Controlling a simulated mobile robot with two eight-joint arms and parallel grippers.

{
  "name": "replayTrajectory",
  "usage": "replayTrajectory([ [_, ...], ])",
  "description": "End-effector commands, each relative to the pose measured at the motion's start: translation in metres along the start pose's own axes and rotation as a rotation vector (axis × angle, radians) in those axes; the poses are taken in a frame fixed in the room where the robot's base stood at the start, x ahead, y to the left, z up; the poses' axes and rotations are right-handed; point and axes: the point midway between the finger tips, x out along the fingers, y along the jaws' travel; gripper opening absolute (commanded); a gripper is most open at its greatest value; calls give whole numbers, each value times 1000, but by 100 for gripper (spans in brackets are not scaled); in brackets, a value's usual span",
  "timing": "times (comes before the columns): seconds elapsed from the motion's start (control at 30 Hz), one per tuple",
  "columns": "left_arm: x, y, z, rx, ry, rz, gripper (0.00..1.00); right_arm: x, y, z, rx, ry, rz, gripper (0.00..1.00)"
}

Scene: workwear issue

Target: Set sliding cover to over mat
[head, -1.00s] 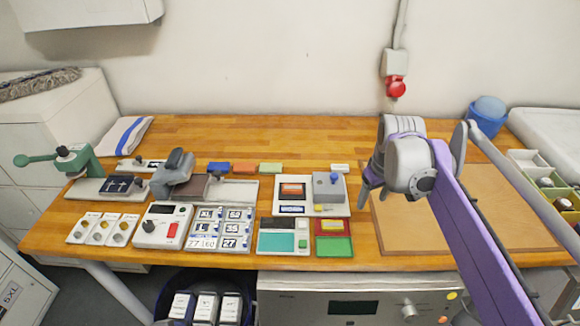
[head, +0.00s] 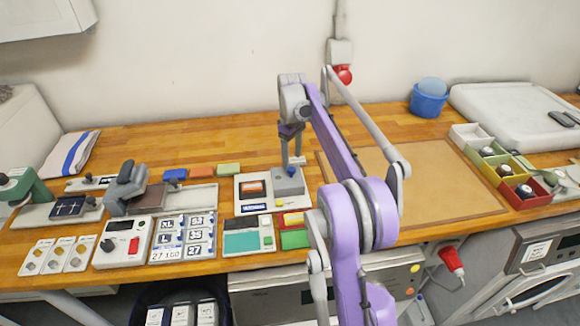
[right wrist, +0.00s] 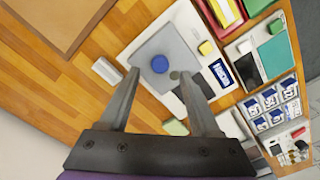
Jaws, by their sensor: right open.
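The grey sliding cover (head: 288,184) with a blue knob on top sits at the right end of a white base plate (head: 245,205). An orange and dark panel (head: 254,189) lies uncovered on the plate's left part. My right gripper (head: 291,164) is upright over the cover, partly blocking the view of the knob. In the right wrist view the open fingers (right wrist: 158,76) point at the cover (right wrist: 178,48), with the blue knob (right wrist: 160,64) near the gap between the tips. I cannot tell whether they touch it. Which surface is the mat is unclear. My left gripper is out of view.
A brown board (head: 430,185) lies right of the plate. A teal-screened device (head: 247,238) and red and green pads (head: 293,238) stand in front. A brown-red pad with a grey handled block (head: 127,190) is to the left. Small coloured blocks (head: 201,171) lie behind.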

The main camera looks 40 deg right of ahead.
Motion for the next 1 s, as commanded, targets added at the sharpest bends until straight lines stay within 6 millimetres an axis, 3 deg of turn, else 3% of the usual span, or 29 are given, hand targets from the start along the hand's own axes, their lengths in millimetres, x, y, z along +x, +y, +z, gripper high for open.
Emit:
replayTrajectory([
  [0.1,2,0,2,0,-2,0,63,22,0,0,0,0,0,64],
  [0.3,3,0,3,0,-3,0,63,41,0,0,0,1,0,64],
  [0.63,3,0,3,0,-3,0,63,44,0,0,0,1,1,64],
  [1.0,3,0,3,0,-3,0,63,44,0,0,0,1,1,0],
])
